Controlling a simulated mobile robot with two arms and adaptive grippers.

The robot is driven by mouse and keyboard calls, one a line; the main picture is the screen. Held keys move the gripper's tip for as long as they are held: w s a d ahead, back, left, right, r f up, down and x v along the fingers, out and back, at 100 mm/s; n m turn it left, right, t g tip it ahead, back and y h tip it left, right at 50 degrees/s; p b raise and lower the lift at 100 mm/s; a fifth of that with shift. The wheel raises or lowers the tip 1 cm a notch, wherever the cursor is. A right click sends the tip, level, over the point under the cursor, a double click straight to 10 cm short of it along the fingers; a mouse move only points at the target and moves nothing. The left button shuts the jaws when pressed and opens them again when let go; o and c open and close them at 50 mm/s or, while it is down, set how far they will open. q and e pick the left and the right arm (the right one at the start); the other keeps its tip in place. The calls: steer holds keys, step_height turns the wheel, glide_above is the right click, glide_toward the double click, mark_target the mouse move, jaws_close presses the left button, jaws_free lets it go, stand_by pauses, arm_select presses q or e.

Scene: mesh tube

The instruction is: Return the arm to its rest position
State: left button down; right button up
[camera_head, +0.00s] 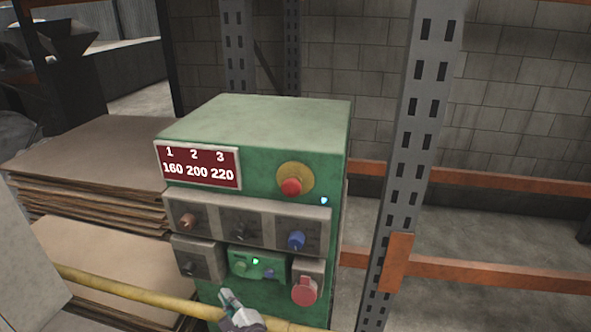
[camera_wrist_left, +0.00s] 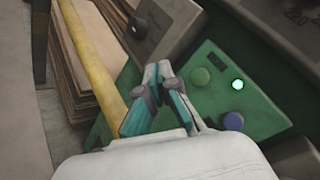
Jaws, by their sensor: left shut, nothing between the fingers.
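My left gripper (camera_head: 228,297) is at the bottom centre of the head view, in front of the lower part of a green control box (camera_head: 265,122). Its fingers are shut with nothing between them. In the left wrist view the gripper (camera_wrist_left: 158,72) points at a green button panel (camera_wrist_left: 215,95) with a round green button (camera_wrist_left: 200,77), a lit green light (camera_wrist_left: 237,85) and a blue button (camera_wrist_left: 233,121). This panel also shows in the head view (camera_head: 257,265), just above the fingertips. I cannot tell whether the fingertips touch the box. My right gripper is not in view.
A yellow rail (camera_head: 130,290) runs across in front of the box. The box carries a red-and-yellow stop button (camera_head: 292,180), a blue knob (camera_head: 296,240) and a red knob (camera_head: 304,290). Stacked sheets (camera_head: 90,165) lie left. A grey rack post (camera_head: 415,130) stands right.

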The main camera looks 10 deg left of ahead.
arm_select(q)
steer(key=s+a+f+n+g+h, duration=0.2)
steer(key=s+f+n+g, duration=0.1)
steer(key=s+n, duration=0.3)
steer(key=s+a+f+n+g+h, duration=0.2)
steer(key=s+a+f+n+g, duration=0.15)
steer(key=s, duration=0.45)
steer(key=s+d+r+n+g+h, duration=0.1)
steer(key=s+d+r+n+h, duration=0.2)
steer(key=s, duration=0.4)
steer(key=s+d+r+n+g+h, duration=0.1)
steer(key=s+d+n+g+h, duration=0.15)
steer(key=s+d+h, duration=0.35)
step_height(320, 180, down, 26)
steer(key=s+y, duration=0.1)
steer(key=s, duration=0.2)
steer(key=s+a+f, duration=0.2)
steer(key=s+f, duration=0.6)
steer(key=s+a+f+g, duration=0.1)
steer(key=s+f, duration=0.7)
steer(key=shift+a+f+g+y, duration=0.3)
steer(key=shift+a, duration=0.05)
